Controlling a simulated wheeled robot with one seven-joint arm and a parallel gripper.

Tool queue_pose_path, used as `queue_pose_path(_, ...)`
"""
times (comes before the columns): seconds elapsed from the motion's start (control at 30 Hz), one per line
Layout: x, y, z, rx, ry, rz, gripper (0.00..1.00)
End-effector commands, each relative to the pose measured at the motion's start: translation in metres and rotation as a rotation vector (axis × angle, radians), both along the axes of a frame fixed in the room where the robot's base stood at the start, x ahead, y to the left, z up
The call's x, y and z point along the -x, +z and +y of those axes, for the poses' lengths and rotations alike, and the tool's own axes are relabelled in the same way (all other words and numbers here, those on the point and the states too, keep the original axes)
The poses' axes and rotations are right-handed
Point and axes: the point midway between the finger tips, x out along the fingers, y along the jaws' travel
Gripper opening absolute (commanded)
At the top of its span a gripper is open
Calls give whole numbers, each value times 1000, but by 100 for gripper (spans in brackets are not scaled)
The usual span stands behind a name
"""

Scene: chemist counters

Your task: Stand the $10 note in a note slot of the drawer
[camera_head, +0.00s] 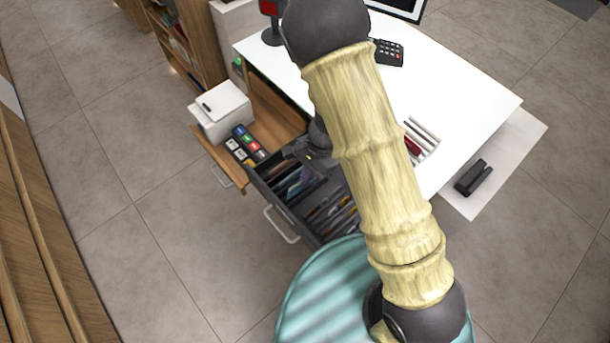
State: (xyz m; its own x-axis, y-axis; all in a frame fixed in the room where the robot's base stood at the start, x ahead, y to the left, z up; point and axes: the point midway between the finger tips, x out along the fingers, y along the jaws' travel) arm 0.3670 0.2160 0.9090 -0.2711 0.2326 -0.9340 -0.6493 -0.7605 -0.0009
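A dark grey drawer (262,190) stands pulled out below the white counter. Its compartments hold several upright, note-like items at the left and slanted items nearer me. I cannot tell which item, if any, is the $10 note. My arm, in a pale ribbed sleeve with dark joints, crosses the middle of the view and hides the drawer's right side. My gripper (305,158) seems to be the dark shape over the drawer's far part, mostly hidden behind the arm. Its fingers and anything between them cannot be made out.
A wooden drawer (218,161) is open further left, with a white box (221,110) and several small coloured packs. The white counter (470,100) carries a card terminal (388,52) and a slotted tray (422,138). A black stapler-like object (473,178) lies right. Floor is clear left.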

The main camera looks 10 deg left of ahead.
Motion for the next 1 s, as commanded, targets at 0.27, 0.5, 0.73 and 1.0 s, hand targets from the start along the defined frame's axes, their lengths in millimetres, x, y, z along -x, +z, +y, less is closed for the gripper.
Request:
queue_pose_path(0.27, 0, -7, 0, 0, 0, 0, 0)
queue_pose_path(0.5, 0, -11, 0, 0, 0, 0, 0)
queue_pose_path(0.73, 0, -16, 0, -1, 0, 1, 0)
queue_pose_path(1.0, 0, -18, 0, 0, 0, 0, 22)
